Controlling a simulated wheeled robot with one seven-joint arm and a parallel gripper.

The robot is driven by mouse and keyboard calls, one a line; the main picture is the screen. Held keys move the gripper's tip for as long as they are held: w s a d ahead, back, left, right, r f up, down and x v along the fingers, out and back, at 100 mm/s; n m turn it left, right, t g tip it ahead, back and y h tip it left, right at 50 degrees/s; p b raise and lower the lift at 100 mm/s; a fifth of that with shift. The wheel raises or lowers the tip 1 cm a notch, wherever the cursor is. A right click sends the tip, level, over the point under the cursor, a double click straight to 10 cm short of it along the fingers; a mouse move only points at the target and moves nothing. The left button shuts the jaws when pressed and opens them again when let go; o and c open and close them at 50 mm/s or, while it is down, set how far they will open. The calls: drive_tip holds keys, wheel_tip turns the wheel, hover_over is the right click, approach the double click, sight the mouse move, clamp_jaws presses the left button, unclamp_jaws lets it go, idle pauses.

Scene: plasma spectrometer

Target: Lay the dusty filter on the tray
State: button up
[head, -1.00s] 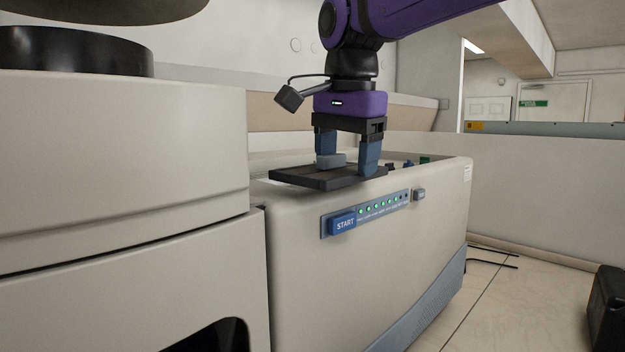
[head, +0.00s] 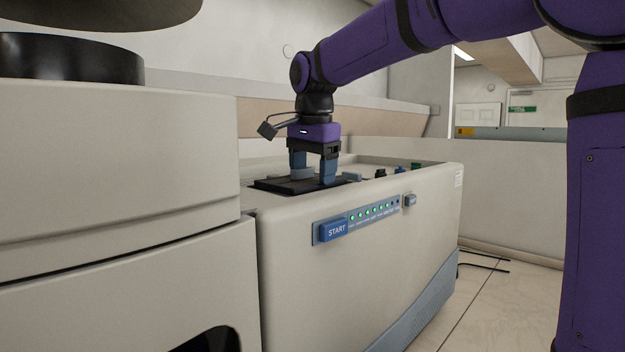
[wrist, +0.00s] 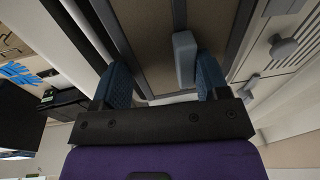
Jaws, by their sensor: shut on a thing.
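The dusty filter (head: 272,186) is a flat dark-framed panel at the top left of the beige machine, low over or on its top; I cannot tell whether it touches. In the wrist view the filter's brownish face (wrist: 145,35) shows inside its dark frame, with a blue-grey handle (wrist: 185,58) between the fingers. My gripper (head: 313,176) points down and is shut on the filter's handle; it also shows in the wrist view (wrist: 163,75). I cannot make out the tray for certain in either view.
The machine front (head: 350,285) has a blue START button (head: 334,230) and a row of green lights. Small dark and green parts (head: 398,169) stand on its top, right of the filter. A large beige unit (head: 110,170) stands close on the left. Blue gloves (wrist: 18,73) lie left in the wrist view.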

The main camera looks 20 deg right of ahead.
drive_tip(key=shift+f, duration=1)
drive_tip(key=shift+f, duration=0.1)
drive_tip(key=o, duration=0.9)
drive_tip(key=shift+o, duration=0.2)
wheel_tip(320, 180, up, 12)
drive_tip(key=s, duration=0.2)
drive_tip(key=s+d+f+n+t, duration=0.1)
drive_tip(key=s+d+f+n, duration=0.1)
drive_tip(key=s+f+n, duration=0.4)
drive_tip(key=s+d+f+n+t, duration=0.2)
drive_tip(key=s+f+n, duration=0.4)
drive_tip(key=s+f, duration=0.9)
drive_tip(key=shift+s+d+f+n+t, duration=0.35)
drive_tip(key=shift+s+d, duration=0.4)
drive_tip(key=shift+s, duration=1.2)
